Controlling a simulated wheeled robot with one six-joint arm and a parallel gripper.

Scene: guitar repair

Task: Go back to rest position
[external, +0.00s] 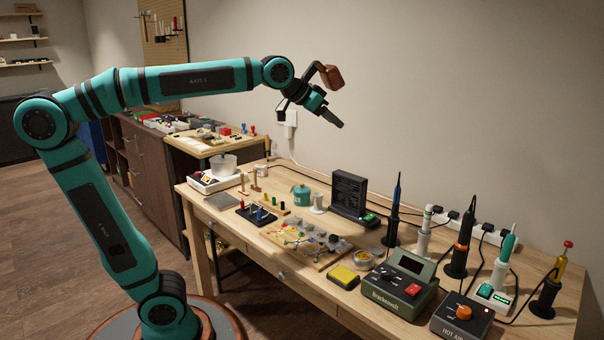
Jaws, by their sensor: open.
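My gripper (322,103) is at the end of my raised teal arm, in the upper middle of the external view. It is in the air in front of the bare wall, well above the workbench (350,310). It is open, and I see nothing held between its fingers. A brown block-shaped part (331,76) shows on a dark bracket at the wrist; its exact nature is unclear. My upper arm rises at the left and my forearm reaches level to the right.
The bench is crowded: a wooden board with small parts (300,243), a soldering station (398,285), a hot-air unit (462,315) and several upright tools with cables. The air around my gripper looks clear.

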